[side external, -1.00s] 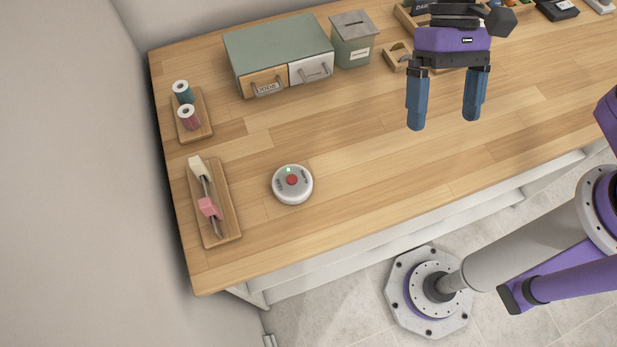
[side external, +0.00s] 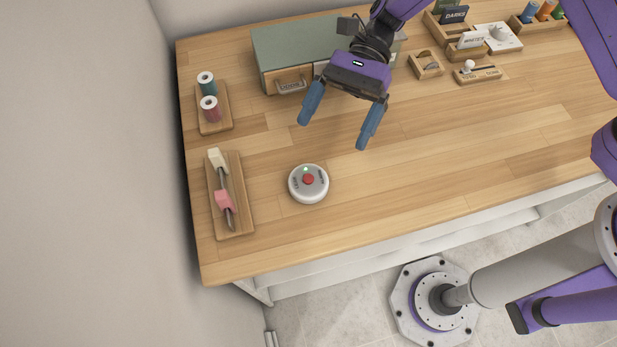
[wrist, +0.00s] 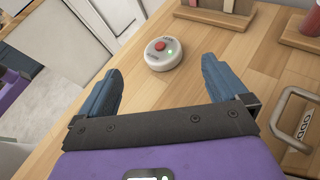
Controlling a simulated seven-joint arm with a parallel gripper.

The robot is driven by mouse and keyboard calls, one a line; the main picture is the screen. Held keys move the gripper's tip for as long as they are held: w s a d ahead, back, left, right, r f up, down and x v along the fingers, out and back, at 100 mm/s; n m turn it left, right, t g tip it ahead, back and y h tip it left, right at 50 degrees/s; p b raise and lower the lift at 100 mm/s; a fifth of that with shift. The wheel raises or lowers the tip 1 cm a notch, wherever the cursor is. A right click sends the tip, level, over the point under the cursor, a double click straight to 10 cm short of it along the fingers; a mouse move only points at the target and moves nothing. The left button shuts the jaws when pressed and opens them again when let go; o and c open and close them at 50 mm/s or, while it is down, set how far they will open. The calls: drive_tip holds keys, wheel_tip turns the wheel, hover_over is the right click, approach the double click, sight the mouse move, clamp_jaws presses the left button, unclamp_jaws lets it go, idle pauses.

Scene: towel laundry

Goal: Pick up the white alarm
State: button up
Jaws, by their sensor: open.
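The white alarm (side external: 309,184) is a round white disc with a red button on top and a small green light. It lies flat on the wooden table, left of centre in the side view. It also shows in the wrist view (wrist: 161,54), ahead of and between the fingers. My gripper (side external: 334,130) is open and empty, with blue fingers spread wide. It is above the table, behind and slightly right of the alarm, and not touching it. In the wrist view my gripper (wrist: 158,80) shows both fingers short of the alarm.
A wooden tray with pink and cream clips (side external: 241,219) lies left of the alarm. A tray with two thread spools (side external: 213,124) is behind it. A green drawer box (side external: 285,45) stands at the back, near my gripper. The table right of the alarm is clear.

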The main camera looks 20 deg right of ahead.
sight(310, 174)
drive_tip(key=shift+x, duration=4.35)
drive_tip(key=shift+w, duration=0.1)
drive_tip(key=c, duration=1.2)
